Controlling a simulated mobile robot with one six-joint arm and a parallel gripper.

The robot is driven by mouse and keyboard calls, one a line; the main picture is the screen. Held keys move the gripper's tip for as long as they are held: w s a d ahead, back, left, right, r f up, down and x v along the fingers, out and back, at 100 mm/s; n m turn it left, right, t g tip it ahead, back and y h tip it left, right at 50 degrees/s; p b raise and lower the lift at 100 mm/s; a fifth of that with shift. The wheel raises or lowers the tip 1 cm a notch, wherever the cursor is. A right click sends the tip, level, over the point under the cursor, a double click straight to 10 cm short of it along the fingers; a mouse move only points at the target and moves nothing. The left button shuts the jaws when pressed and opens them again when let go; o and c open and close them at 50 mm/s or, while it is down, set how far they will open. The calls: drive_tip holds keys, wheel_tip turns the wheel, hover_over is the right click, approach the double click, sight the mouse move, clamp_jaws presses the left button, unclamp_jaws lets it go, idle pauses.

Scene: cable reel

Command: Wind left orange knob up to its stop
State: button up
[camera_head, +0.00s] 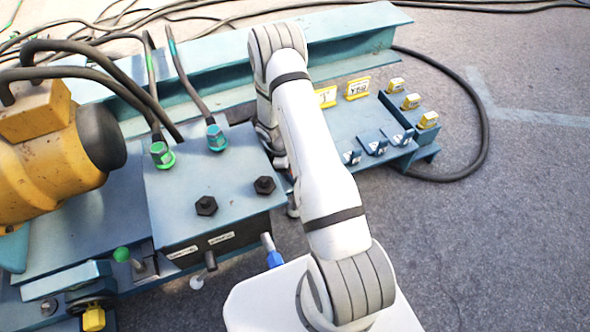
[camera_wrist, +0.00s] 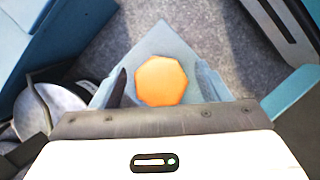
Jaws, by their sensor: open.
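The orange knob (camera_wrist: 162,81) shows in the wrist view as an orange, many-sided cap on a blue-grey plate. My gripper (camera_wrist: 160,88) is open, with one finger to the left of the knob and one to the right. The knob appears between the fingers, with gaps at its sides; I cannot tell how far down the fingers reach. In the head view my arm hides the knob and my gripper. The stop cannot be made out.
In the head view a blue steel beam (camera_head: 215,75) runs behind my arm. A blue box with a green connector (camera_head: 162,154) and a teal connector (camera_head: 216,137) stands left, beside a yellow motor (camera_head: 40,170). Yellow-tagged parts (camera_head: 411,102) sit right. Open floor lies at the right.

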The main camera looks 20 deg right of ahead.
wheel_tip(320, 180, up, 10)
drive_tip(key=p, duration=0.3)
drive_tip(key=shift+c, duration=0.2)
